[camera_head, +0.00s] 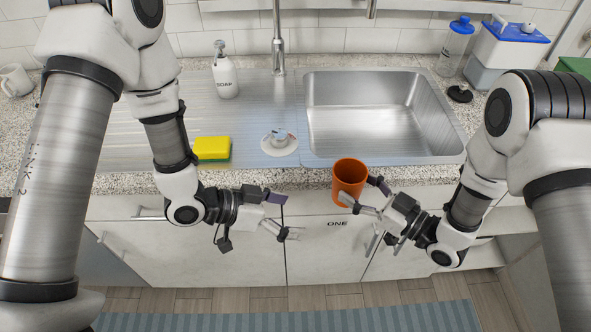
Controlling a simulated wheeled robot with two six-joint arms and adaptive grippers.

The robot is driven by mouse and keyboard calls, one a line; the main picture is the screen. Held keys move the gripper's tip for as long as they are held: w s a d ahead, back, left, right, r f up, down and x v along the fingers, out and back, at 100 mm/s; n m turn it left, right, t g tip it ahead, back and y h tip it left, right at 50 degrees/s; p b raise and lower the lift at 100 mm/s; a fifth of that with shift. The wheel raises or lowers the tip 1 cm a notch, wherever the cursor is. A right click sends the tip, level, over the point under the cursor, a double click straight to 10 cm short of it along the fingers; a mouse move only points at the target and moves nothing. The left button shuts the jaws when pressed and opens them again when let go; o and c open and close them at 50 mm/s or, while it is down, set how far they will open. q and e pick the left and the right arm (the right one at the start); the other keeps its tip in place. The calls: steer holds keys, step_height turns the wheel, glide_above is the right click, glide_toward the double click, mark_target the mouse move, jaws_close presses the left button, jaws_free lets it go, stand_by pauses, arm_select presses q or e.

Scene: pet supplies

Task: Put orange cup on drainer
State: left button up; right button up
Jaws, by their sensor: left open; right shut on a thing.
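The orange cup (349,176) is upright in front of the counter edge, below the sink. My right gripper (362,191) is shut on the cup from its right side and holds it in the air. My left gripper (284,215) is open and empty, to the left of the cup and in front of the cabinet doors. The ribbed metal drainer (140,130) lies on the counter to the left of the sink basin.
A yellow and green sponge (212,148), a soap bottle (224,72) and a round white item (279,143) stand on the drainer. The sink basin (375,120) is empty, with a tap (278,45) behind. The drainer's left part is clear.

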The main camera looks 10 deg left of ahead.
arm_select(q)
steer(key=w+r+m+t+h, duration=0.15)
steer(key=w+r, duration=0.25)
steer(key=r, duration=0.5)
arm_select(e)
steer(key=shift+s, duration=0.1)
arm_select(q)
glide_toward(363, 177)
steer(key=shift+y, duration=0.25)
steer(key=x, duration=0.5)
steer(key=shift+w+d+r, duration=0.1)
steer(key=shift+d+r, duration=0.05)
steer(key=shift+d, duration=0.3)
steer(key=shift+m, duration=0.25)
steer(key=c, duration=1.3)
steer(key=shift+o, duration=0.2)
arm_select(e)
steer(key=o, duration=1.2)
